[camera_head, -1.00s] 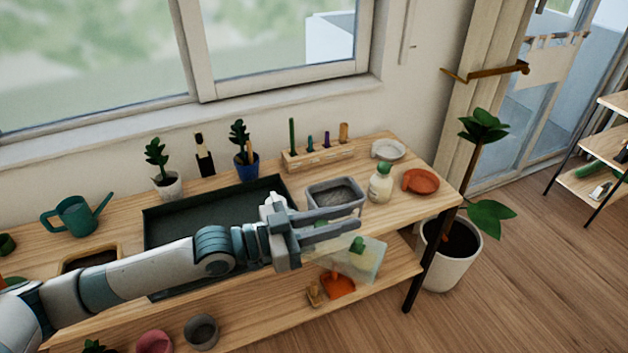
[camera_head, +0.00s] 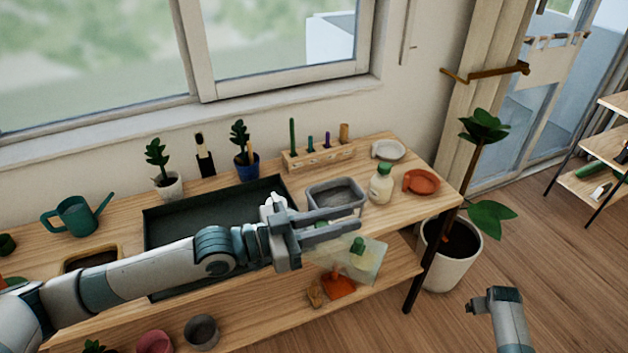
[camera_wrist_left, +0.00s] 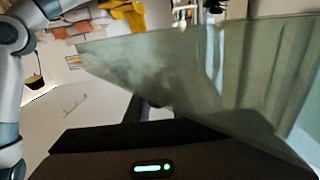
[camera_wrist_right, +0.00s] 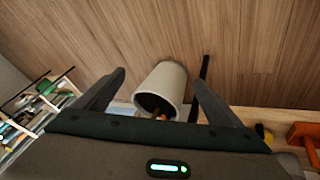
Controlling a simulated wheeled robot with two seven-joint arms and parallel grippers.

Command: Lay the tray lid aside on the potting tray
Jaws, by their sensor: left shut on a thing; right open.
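My left gripper (camera_head: 335,236) is shut on the tray lid (camera_head: 372,262), a clear, pale green panel. The lid hangs tilted beyond the fingers, in front of the table's front edge. In the left wrist view the lid (camera_wrist_left: 215,75) spans the middle and right. The potting tray (camera_head: 160,231), dark and shallow, lies on the table behind my left forearm, which hides part of it. A grey open tray (camera_head: 335,194) stands just behind the left gripper. My right gripper (camera_head: 496,298) is low at the right, away from the table; its wrist view shows the fingers (camera_wrist_right: 158,85) open and empty.
A white bottle (camera_head: 380,186) with a green cap and an orange saucer (camera_head: 421,181) stand right of the grey tray. Potted plants and a wooden tool rack (camera_head: 318,156) line the back. A large white planter (camera_head: 450,262) stands on the floor by the table's right end.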

